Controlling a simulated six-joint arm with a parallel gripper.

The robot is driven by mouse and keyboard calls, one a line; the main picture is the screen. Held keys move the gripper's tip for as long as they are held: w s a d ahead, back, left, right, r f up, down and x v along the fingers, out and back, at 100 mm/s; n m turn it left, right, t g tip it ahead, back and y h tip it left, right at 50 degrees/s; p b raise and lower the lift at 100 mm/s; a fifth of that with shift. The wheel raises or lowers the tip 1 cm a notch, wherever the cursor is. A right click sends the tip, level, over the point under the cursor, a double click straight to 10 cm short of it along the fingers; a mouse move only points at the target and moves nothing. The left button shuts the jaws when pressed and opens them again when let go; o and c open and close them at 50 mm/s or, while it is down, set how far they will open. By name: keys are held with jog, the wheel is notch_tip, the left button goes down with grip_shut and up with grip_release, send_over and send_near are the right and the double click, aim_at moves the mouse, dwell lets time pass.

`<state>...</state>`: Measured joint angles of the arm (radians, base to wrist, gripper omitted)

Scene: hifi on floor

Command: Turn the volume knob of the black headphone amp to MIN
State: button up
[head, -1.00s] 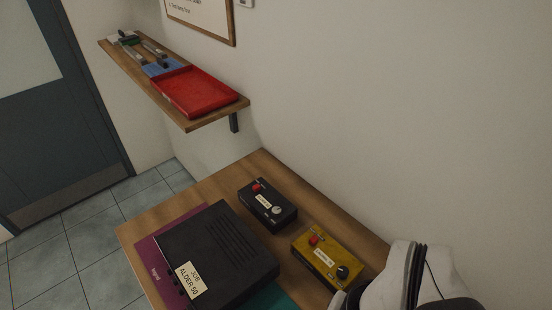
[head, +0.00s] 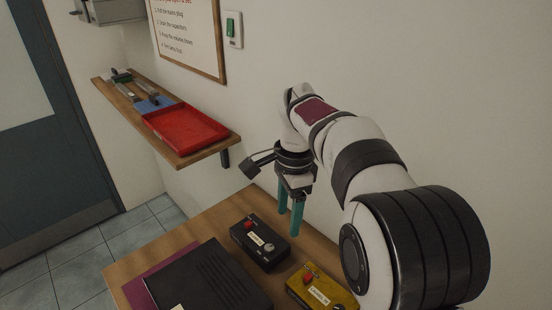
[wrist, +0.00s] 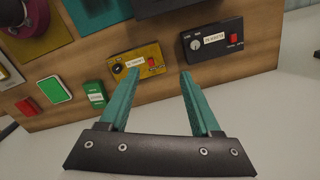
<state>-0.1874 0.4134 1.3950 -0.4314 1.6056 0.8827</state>
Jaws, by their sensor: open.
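The small black headphone amp (head: 257,243) lies on the wooden bench, with a red switch (head: 248,225), a white label and a pale round knob (head: 269,247). In the wrist view the black amp (wrist: 222,52) is at the upper right, its knob (wrist: 194,45) left of the label. The knob's setting is too small to read. My gripper (head: 288,222) is above the bench, near the far side of the amp in the head view. Its teal fingers (wrist: 160,75) are apart, empty and not touching the amp.
A yellow box (head: 318,288) with a red switch sits beside the amp. A larger black unit (head: 208,278) lies on the other side. A wall shelf (head: 185,155) holds a red tray (head: 184,128). The wrist view shows a green box (wrist: 95,94).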

aim_at(269, 248)
jog(key=w+a+f+m, duration=0.3)
jog(key=w+a+f, duration=0.2)
jog(key=w, duration=0.3)
jog(key=shift+h, duration=0.3)
jog(key=f, duration=1.6)
jog(key=shift+w+d+f, duration=0.1)
jog(key=shift+w+d, duration=0.1)
jog(key=shift+d, duration=0.05)
grip_shut()
